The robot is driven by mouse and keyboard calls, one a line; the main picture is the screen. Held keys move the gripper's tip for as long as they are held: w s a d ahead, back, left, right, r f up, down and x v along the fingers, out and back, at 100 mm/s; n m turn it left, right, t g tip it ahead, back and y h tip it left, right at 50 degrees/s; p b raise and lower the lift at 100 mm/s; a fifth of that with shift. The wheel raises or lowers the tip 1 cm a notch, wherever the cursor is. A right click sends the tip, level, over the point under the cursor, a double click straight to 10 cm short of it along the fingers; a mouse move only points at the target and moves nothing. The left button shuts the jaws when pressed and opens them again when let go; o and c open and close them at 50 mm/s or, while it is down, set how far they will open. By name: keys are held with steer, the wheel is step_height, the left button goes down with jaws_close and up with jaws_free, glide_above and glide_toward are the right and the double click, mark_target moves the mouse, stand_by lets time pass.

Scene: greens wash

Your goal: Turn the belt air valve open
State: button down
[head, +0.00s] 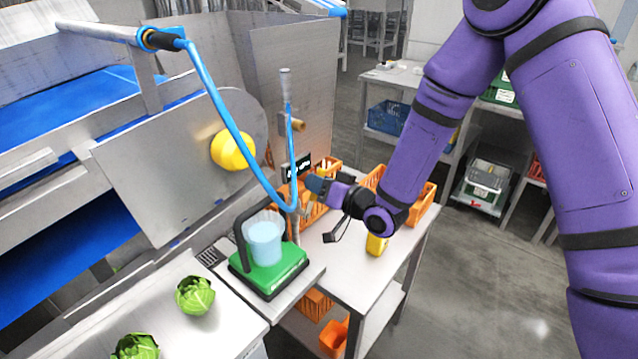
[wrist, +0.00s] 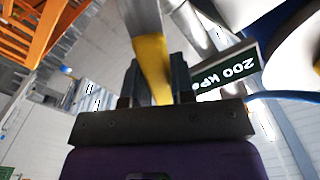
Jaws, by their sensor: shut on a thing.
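The belt air valve's yellow lever (wrist: 152,68) runs between the two dark fingers of my gripper (wrist: 157,82) in the wrist view. My gripper is shut on it. In the head view my gripper (head: 317,184) is beside the upright air pipe, behind the blue hose, and a bit of the yellow lever (head: 324,170) shows just above the fingers. The valve body is mostly hidden there. A dark gauge display (head: 297,166) is close to the lever; in the wrist view this display (wrist: 236,68) reads 200 kPa.
A blue hose (head: 228,115) loops down close to my gripper. A green-based stand (head: 270,277) with a clear jug is in front. Orange crates (head: 422,205) and a yellow object (head: 377,244) are on the steel table. Green heads of lettuce (head: 195,295) lie at lower left.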

stand_by(0.3)
steer(key=c, duration=1)
jaws_free()
steer(key=shift+o, duration=0.2)
steer(key=shift+d, duration=0.1)
